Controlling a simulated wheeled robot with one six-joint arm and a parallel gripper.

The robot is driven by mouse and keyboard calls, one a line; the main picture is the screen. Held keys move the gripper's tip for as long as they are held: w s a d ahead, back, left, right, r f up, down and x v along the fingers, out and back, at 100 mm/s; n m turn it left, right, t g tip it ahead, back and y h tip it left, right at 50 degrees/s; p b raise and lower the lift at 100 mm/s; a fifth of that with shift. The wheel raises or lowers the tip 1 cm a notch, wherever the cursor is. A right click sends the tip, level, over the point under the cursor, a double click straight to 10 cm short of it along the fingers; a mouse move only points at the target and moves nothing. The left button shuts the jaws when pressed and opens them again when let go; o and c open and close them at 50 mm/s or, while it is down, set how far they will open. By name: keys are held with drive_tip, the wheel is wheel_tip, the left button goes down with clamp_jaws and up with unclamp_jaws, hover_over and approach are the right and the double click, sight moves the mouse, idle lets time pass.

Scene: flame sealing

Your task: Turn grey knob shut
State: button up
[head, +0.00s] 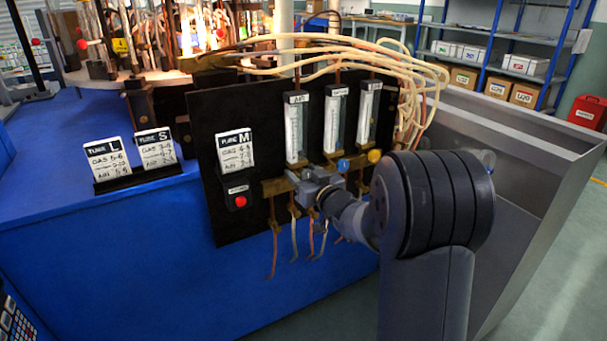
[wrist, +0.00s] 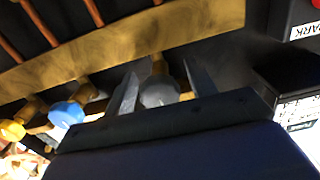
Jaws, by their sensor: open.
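The grey knob (wrist: 159,93) sits on a short brass stem below a brass bar (wrist: 120,45) in the wrist view. My gripper (wrist: 160,76) is open, with one finger on each side of the knob. I cannot tell whether the fingers touch it. In the head view my gripper (head: 308,186) is at the left of the valve row on the black panel (head: 221,107), and it hides the grey knob there.
A blue knob (head: 343,165) and a yellow knob (head: 375,156) stand close to the right of my gripper. Upright flow tubes (head: 294,130) rise above the valves. A red button (head: 240,201) is to the left. Thin hoses (head: 294,240) hang below.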

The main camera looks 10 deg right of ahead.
drive_tip(key=p+v, duration=0.2)
drive_tip(key=v, duration=0.8)
drive_tip(key=shift+s, duration=0.35)
drive_tip(key=shift+w+d, duration=0.1)
drive_tip(key=b+x, duration=0.2)
drive_tip(key=x, duration=0.9)
drive_tip(key=shift+f, duration=0.1)
drive_tip(key=shift+b, duration=0.5)
drive_tip(key=shift+n, duration=0.4)
